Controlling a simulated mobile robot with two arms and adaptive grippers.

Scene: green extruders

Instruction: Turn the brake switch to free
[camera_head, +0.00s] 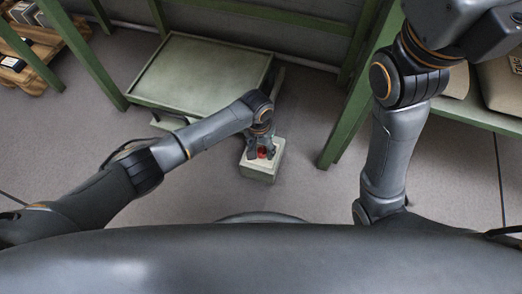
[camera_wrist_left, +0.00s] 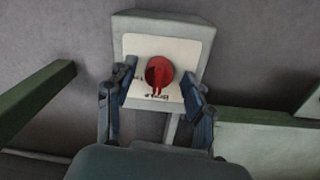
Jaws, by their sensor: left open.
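The brake switch is a red round knob (camera_wrist_left: 159,72) on a pale plate on the front of a light grey-green box (camera_wrist_left: 192,27). In the head view the box (camera_head: 260,171) stands near the middle, and the red knob (camera_head: 262,153) shows between the fingers. My left gripper (camera_wrist_left: 155,95) is open, with one finger on each side of the knob and a gap to it on both sides. In the head view the left gripper (camera_head: 261,152) is over the box. Dark marks show below the knob, too small to read. My right gripper is out of view; only its arm shows.
A low green platform (camera_head: 198,75) lies behind and left of the box. A green post (camera_head: 345,115) and a shelf with pale sacks (camera_head: 500,85) stand at the right. A wooden pallet (camera_head: 40,50) with boxes is at the far left. Grey floor is free around the box.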

